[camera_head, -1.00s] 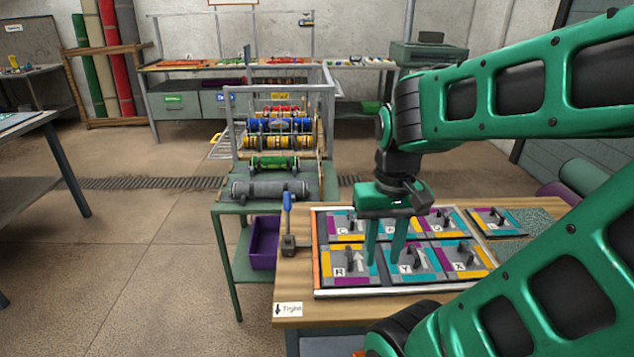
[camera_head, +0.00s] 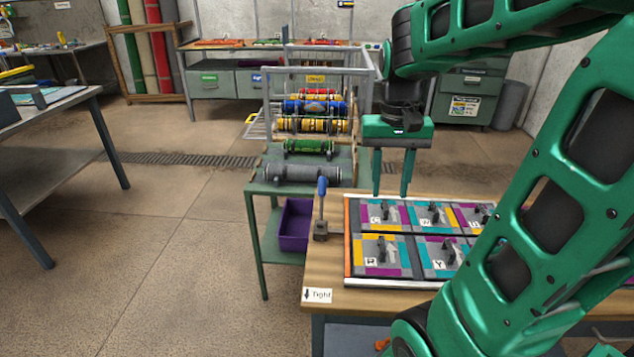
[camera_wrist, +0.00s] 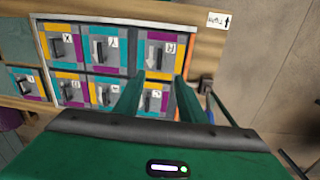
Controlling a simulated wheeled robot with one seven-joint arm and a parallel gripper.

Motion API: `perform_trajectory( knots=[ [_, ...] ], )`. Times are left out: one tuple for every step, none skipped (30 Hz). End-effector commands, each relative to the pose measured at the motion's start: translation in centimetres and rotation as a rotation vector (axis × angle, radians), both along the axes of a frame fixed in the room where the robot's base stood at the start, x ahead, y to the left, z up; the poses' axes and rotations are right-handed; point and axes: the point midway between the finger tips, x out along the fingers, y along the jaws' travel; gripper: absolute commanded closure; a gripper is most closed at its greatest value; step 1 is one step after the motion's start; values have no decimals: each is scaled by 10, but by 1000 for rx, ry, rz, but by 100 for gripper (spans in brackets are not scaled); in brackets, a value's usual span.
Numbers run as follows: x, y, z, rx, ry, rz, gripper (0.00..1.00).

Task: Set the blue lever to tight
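The blue lever (camera_head: 322,187) stands nearly upright on a grey base (camera_head: 320,230) at the left edge of the wooden table. A white label reading "Tight" with a down arrow (camera_head: 318,295) is on the table's front left corner; it also shows in the wrist view (camera_wrist: 219,21). My gripper (camera_head: 391,192) is open and empty, fingers pointing down, above the back of the tile panel, to the right of the lever. In the wrist view the open fingers (camera_wrist: 157,92) hang over the panel, and part of the blue lever (camera_wrist: 211,114) shows right of them.
The panel of coloured tiles with lettered grey handles (camera_head: 348,255) lies right of the lever. A green cart with a roller rack (camera_head: 258,185) stands behind the table, with a purple bin (camera_head: 294,225) below. Open floor lies to the left.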

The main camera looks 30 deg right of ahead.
Motion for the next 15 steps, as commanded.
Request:
perform_trajectory(
  knots=[
    [24,1,4,-7,6,-5,63],
    [37,2,6,-10,7,-10,63],
    [54,3,8,-14,8,-18,63],
    [67,5,10,-16,10,-25,63],
    [80,6,11,-19,12,-29,63],
    [97,10,12,-22,14,-36,63],
    [110,12,12,-24,14,-41,63],
    [122,15,13,-26,14,-45,63],
    [138,18,12,-27,16,-53,63],
    [149,21,12,-28,16,-57,63],
    [159,25,11,-29,17,-61,63],
    [171,29,10,-30,19,-66,63],
    [180,31,9,-31,18,-70,63],
    [188,34,8,-31,18,-73,63],
    [196,37,7,-31,18,-79,63]
  ],
)
